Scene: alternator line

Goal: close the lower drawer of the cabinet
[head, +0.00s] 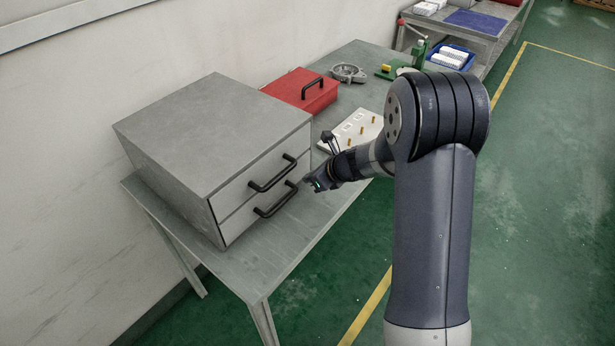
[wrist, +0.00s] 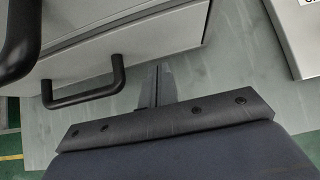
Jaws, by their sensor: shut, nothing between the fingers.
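The grey cabinet (head: 210,130) stands on the metal bench with two drawers facing right. The lower drawer (head: 240,222) has a black bar handle (head: 276,200). Its front looks about flush with the upper drawer (head: 240,188); I cannot tell if a small gap is left. The wrist view shows the lower drawer front (wrist: 150,50) and its handle (wrist: 85,95) at upper left. My gripper (head: 310,182) is just right of the lower handle, apart from it. In the wrist view my gripper's fingers (wrist: 157,75) are together and empty, close to the lower drawer front.
A metal housing (head: 348,73) and a blue bin (head: 450,57) are farther back. The bench top (head: 235,268) in front of the cabinet is clear.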

